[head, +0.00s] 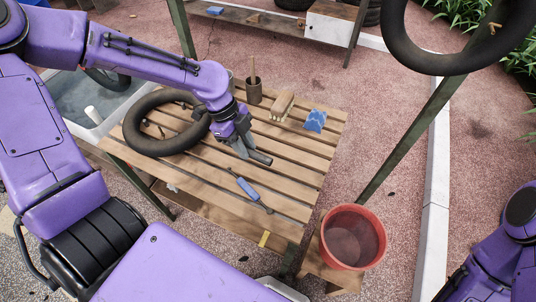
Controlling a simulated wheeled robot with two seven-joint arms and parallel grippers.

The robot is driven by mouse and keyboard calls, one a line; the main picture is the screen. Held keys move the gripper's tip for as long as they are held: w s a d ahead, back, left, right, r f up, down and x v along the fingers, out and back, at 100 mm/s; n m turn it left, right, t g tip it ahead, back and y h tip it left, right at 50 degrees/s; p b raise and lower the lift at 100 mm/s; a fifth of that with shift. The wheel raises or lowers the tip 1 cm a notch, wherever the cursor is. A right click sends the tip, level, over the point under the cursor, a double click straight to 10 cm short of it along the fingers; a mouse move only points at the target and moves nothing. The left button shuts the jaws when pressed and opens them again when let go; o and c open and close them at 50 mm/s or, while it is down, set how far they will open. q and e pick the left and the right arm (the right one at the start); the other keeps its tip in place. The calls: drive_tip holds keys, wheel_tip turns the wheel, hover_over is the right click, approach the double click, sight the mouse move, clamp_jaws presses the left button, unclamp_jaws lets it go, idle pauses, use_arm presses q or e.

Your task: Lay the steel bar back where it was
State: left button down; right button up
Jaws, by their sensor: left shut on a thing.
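My left gripper (247,150) is over the slatted wooden table (295,155), pointing down. It is shut on a short, dark grey bar, which I take to be the steel bar (262,158). One end of the bar sticks out to the right of the fingers; the fingers hide the rest. I cannot tell whether the bar touches the slats or is just above them. My right gripper is out of view; only part of my right arm shows at the lower right.
A black tyre (140,140) lies on the table's left. A blue-handled tool (247,188) lies in front of the gripper. A brush (282,106), a blue sponge (315,121) and a dark cup (254,95) stand behind. A red bucket (340,262) is at front right.

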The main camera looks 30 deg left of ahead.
use_arm(q)
hover_over(268, 151)
drive_tip(key=s, duration=0.3)
drive_tip(key=f, duration=0.6)
drive_tip(key=shift+d, duration=0.35)
drive_tip(key=f, duration=0.2)
drive_tip(key=w+f+p, duration=0.1)
drive_tip(key=shift+d+f, duration=0.2)
drive_tip(key=shift+f, duration=0.2)
drive_tip(key=shift+f, duration=0.15)
drive_tip(key=shift+f, duration=0.1)
drive_tip(key=c, duration=0.9)
unclamp_jaws()
drive_tip(key=shift+c, duration=0.2)
drive_tip(key=b+v, duration=0.2)
drive_tip(key=v, duration=0.8)
drive_tip(key=shift+a, duration=0.25)
